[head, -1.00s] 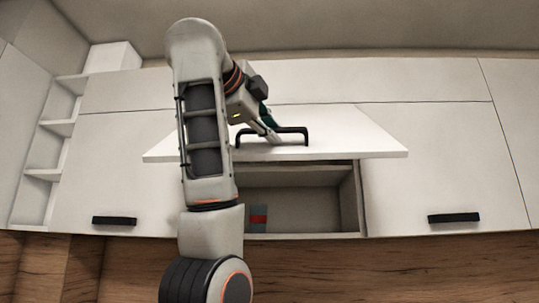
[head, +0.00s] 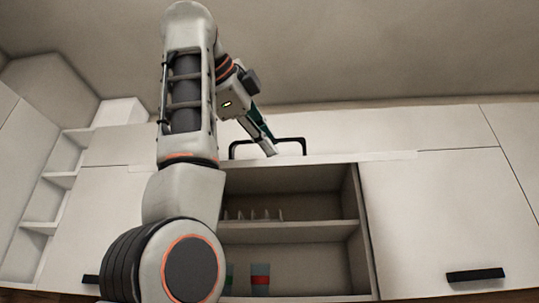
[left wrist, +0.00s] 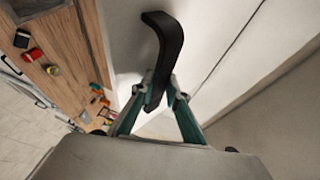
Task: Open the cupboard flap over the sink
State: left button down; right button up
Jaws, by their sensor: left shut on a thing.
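The white cupboard flap (head: 340,158) is raised and shows nearly edge-on in the head view, above the open cupboard (head: 290,232). Its black bar handle (head: 290,141) stands on its outer face, and it also shows large in the left wrist view (left wrist: 164,45). My left gripper (head: 271,150) is shut on this handle; its green-sided fingers (left wrist: 163,92) close around the bar in the left wrist view. My left arm covers the left part of the cupboard opening. My right gripper is out of view.
Inside the cupboard are a shelf (head: 300,231), a rack of upright pegs (head: 255,214) and a red-banded cup (head: 260,280). A closed door with a black handle (head: 475,275) is on the right. The left wrist view shows a wooden counter (left wrist: 62,45) with small items below.

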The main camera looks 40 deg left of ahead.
pick_arm(q)
jog(key=shift+r, duration=0.1)
dwell(0.4)
jog(key=c, duration=1.9)
grip_release()
jog(key=shift+w+a, duration=0.1)
jog(key=shift+v, duration=3.8)
